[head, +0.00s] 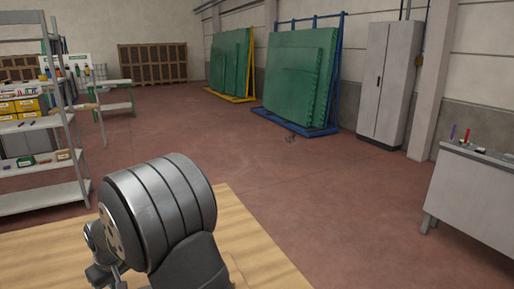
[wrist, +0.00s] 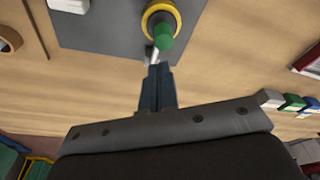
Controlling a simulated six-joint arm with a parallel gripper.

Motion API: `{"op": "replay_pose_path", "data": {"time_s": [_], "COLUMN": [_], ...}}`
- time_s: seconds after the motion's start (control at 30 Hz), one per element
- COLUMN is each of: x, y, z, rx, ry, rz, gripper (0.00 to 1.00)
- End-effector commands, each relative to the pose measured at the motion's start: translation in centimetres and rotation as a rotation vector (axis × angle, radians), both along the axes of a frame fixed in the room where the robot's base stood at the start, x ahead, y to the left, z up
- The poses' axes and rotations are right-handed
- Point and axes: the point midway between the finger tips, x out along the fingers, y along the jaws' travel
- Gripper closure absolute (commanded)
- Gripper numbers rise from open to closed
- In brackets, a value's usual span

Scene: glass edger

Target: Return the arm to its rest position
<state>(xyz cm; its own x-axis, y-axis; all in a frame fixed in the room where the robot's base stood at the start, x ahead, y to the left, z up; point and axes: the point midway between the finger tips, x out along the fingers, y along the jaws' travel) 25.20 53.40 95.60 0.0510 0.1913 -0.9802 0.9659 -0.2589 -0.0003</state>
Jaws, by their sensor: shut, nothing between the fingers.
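My gripper (wrist: 157,68) shows in the wrist view with its two dark fingers together and nothing between them. A green knob or button in a yellow ring (wrist: 160,22) lies just beyond the fingertips in the picture, on a grey plate (wrist: 105,28). I cannot tell whether the fingertips touch it. In the head view my arm's thick grey joint stands over a wooden tabletop (head: 262,255). The fingertips cannot be made out there.
Small coloured boxes (wrist: 292,103) lie right of the fingers. A tape roll (wrist: 8,38) lies at left. A metal shelf (head: 35,125), green glass racks (head: 295,75), a cabinet (head: 388,85) and a workbench (head: 480,195) stand around open red floor (head: 330,190).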

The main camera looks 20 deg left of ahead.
Motion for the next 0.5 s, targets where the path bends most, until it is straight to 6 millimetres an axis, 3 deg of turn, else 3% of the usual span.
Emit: {"op": "replay_pose_path", "data": {"time_s": [0.5], "x": [0.05], "y": [0.07], "z": [0.46], "rx": [0.001], "ry": [0.0], "rz": [0.0], "gripper": [1.0]}}
